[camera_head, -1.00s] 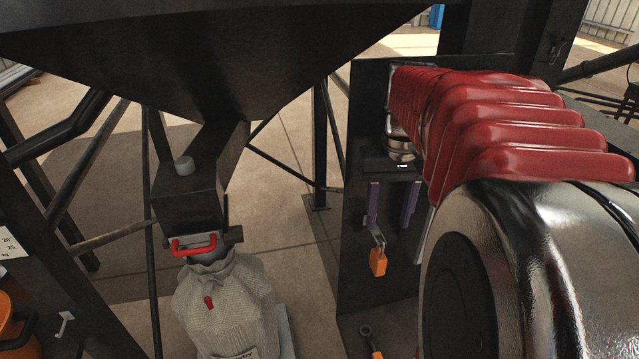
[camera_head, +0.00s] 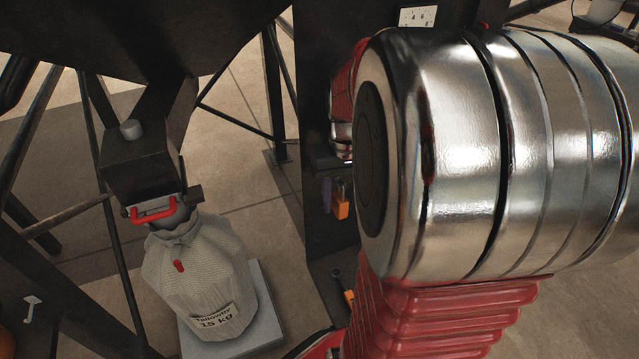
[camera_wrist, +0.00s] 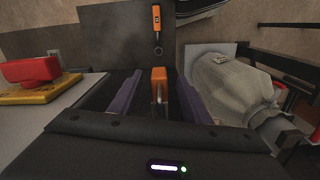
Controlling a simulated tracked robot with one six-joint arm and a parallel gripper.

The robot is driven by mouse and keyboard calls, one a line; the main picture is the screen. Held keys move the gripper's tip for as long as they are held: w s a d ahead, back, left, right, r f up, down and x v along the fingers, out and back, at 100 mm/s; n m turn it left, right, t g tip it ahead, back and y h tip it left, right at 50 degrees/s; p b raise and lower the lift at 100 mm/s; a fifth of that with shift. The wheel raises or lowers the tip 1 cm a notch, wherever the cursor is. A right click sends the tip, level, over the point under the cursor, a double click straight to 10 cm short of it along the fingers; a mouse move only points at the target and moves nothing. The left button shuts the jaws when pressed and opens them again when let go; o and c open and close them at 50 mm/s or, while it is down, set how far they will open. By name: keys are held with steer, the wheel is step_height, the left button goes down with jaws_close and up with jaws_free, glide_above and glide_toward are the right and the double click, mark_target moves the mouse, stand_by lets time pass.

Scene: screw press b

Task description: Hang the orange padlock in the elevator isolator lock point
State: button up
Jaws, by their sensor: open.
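The orange padlock (camera_head: 341,208) hangs by its metal shackle in front of a dark upright panel in the head view. In the wrist view the padlock (camera_wrist: 158,76) shows between my two purple fingers, with gaps on both sides. My gripper (camera_wrist: 160,84) is open around it. In the head view only a bit of purple finger shows beside the padlock, and my arm hides the rest. A red handle on a yellow plate (camera_wrist: 40,78), like an isolator switch, is at the left in the wrist view. I cannot tell if it is the elevator isolator, and no lock hole is clear.
An orange-handled tool with a ring end (camera_wrist: 156,28) is on the dark panel (camera_wrist: 105,40) beyond the padlock. A tied sack (camera_head: 203,275) stands on a pale platform (camera_head: 268,310) under a hopper spout with a red handle (camera_head: 153,211). Dark frame legs surround it.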

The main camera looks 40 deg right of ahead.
steer(key=shift+f, duration=0.75)
jaws_close()
steer(key=shift+c, duration=0.3)
jaws_free()
stand_by(0.3)
step_height(320, 180, up, 14)
steer(key=shift+f, duration=0.1)
stand_by(0.6)
stand_by(0.4)
